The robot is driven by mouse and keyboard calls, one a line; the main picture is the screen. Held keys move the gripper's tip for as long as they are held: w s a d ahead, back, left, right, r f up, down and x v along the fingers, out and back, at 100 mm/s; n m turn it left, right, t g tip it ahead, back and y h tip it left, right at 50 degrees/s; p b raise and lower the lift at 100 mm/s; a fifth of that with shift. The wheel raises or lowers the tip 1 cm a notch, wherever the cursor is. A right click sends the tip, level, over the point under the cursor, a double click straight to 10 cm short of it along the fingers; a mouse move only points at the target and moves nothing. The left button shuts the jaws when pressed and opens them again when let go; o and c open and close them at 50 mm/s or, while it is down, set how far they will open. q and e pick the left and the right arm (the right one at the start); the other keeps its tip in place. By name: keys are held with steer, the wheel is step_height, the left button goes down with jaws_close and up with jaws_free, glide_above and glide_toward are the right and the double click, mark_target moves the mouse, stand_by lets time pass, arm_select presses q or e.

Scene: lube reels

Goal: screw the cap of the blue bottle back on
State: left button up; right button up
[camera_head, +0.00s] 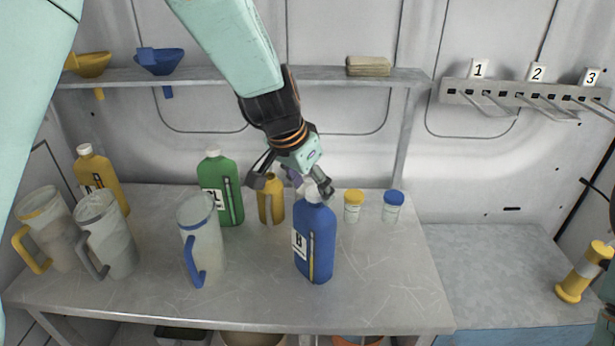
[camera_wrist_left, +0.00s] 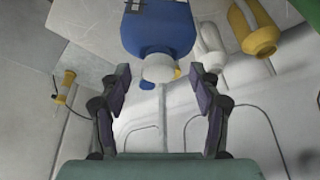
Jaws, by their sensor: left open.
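The blue bottle (camera_head: 316,243) stands upright near the front middle of the table, with a label marked B. A white cap (camera_head: 313,193) sits on its neck; I cannot tell how tight it is. In the left wrist view the bottle (camera_wrist_left: 158,30) appears upside down, with the white cap (camera_wrist_left: 159,68) at its end. My left gripper (camera_head: 293,182) is open just above and behind the bottle top. In the left wrist view its fingers (camera_wrist_left: 160,82) stand on either side of the cap's line, apart from it. My right gripper is not in view.
A yellow bottle (camera_head: 269,205), a green bottle (camera_head: 230,197) and two small jars, yellow-lidded (camera_head: 353,207) and blue-lidded (camera_head: 392,208), stand nearby. A blue-handled jug (camera_head: 208,235) stands to the left. A shelf (camera_head: 225,75) runs behind. The table's front right is clear.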

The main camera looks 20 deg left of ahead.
arm_select(q)
steer(key=shift+w+d+f, duration=0.1)
steer(key=shift+w+d, duration=0.05)
steer(key=shift+d, duration=0.05)
steer(key=shift+c, duration=0.2)
steer(key=shift+a, duration=0.15)
steer(key=c, duration=1.2)
steer(key=shift+f+m+b, duration=0.1)
steer(key=shift+m+b, duration=0.4)
steer(key=shift+b, duration=0.2)
steer(key=shift+m+g+h+b, duration=0.4)
steer(key=shift+m+b, duration=0.35)
steer(key=shift+m, duration=0.05)
steer(key=o, duration=1.2)
